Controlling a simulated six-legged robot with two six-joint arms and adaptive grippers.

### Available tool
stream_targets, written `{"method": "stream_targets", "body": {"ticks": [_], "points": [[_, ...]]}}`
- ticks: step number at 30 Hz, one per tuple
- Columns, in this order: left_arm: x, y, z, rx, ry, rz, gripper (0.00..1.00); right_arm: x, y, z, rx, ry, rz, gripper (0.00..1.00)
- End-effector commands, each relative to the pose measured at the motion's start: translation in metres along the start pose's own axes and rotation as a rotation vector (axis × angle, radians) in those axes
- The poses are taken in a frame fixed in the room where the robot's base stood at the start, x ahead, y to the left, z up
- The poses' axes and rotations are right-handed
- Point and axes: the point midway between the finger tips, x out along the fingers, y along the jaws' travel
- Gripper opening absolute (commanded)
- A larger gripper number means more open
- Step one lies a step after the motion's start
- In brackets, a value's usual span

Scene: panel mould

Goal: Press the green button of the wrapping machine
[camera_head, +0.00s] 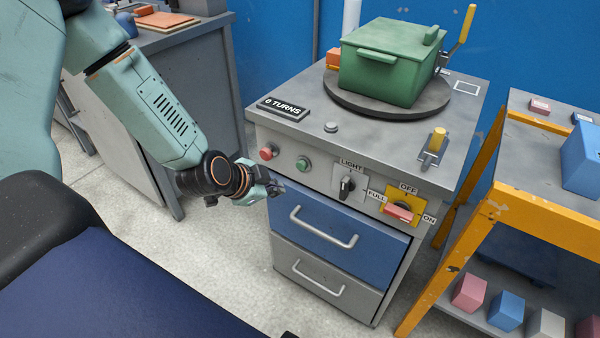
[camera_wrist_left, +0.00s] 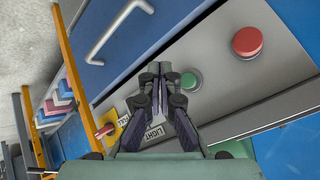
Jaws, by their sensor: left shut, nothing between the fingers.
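The wrapping machine (camera_head: 330,150) is a grey cabinet with a green box on its dark round turntable (camera_head: 390,102). On its front panel the green button (camera_head: 303,164) sits to the right of a red button (camera_head: 269,152). My left gripper (camera_head: 278,187) is shut and empty, in front of the panel, below and left of the green button. In the left wrist view the gripper (camera_wrist_left: 158,68) points at the panel, with the green button (camera_wrist_left: 190,81) just right of its fingertips. Whether the fingertips touch anything is unclear. My right gripper is out of view.
A light switch (camera_head: 347,186) and a yellow plate with a red handle (camera_head: 398,212) are right of the button. Drawers with handles (camera_head: 325,228) lie below. An orange-framed shelf (camera_head: 490,210) with blocks stands at right, a grey workbench (camera_head: 190,75) at left.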

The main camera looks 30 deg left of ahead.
Motion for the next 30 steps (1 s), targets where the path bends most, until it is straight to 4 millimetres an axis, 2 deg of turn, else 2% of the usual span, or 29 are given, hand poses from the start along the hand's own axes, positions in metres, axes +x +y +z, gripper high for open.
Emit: {"method": "stream_targets", "body": {"ticks": [1,3,13,30], "points": [[0.007,-0.001,-0.001,0.004,0.002,-0.002,0.00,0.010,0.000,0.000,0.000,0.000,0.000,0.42],[0.012,-0.004,-0.005,0.006,0.002,0.000,0.00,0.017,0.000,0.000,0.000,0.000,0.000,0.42],[0.034,-0.021,-0.023,0.005,0.001,0.000,0.00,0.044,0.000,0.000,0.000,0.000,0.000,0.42],[0.040,-0.028,-0.030,0.000,0.000,0.000,0.00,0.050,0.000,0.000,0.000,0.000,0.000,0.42]]}}
